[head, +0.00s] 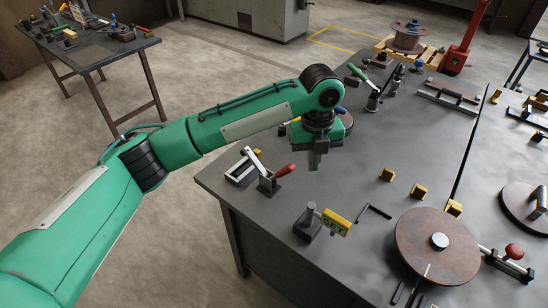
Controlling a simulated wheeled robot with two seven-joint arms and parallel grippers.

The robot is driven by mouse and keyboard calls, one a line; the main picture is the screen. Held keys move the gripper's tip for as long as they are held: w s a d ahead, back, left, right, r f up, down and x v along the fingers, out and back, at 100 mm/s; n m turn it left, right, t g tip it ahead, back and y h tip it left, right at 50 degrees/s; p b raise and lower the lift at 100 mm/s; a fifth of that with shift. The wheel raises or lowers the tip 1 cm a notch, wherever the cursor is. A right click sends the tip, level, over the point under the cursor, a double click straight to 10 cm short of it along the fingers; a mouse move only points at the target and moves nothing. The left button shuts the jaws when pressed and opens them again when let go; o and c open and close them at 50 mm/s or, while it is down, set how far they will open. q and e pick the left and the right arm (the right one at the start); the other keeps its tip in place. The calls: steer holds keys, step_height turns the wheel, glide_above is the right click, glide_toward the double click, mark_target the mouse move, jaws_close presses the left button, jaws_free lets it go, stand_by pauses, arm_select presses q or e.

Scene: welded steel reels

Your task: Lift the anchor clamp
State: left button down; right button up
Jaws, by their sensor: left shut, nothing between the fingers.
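Several clamp-like tools stand on the grey steel table (345,265); I cannot tell for certain which is the anchor clamp. A lever clamp with a red handle (269,182) stands near the left edge, with a pale lever clamp (243,168) beside it. A lever clamp with a green handle (372,98) stands farther back. My left gripper (316,163) points down above the table, right of the red-handled clamp and apart from it. It is shut and empty. The wrist hides part of a brown disc behind it. My right gripper is not in view.
A block with a yellow tag (333,221) and a hex key (374,211) lie toward the front. A large brown disc (420,236) covers the front right. Small yellow blocks (418,191) stand nearby. The table's middle is mostly clear.

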arm_select(q)
steer(key=w+a+n+t+h+p, duration=0.1)
steer(key=w+a+n+h, duration=0.4)
steer(key=a+n, duration=0.75)
steer(key=w+a+n+h+p, duration=0.1)
steer(key=w+a+n+h, duration=0.2)
steer(key=a+n+h, duration=1)
steer(key=n+y+p, duration=0.5)
steer(key=y, duration=0.1)
glide_above(272, 176)
steer(key=f, duration=0.6)
steer(key=shift+w+a+f, duration=0.1)
steer(key=shift+w+a, duration=0.15)
steer(key=shift+s+d+f, duration=0.2)
steer(key=shift+s+f, duration=0.05)
steer(key=shift+s, duration=0.05)
steer(key=shift+f, duration=0.15)
steer(key=shift+d+p, duration=0.1)
steer(key=shift+p, duration=0.25)
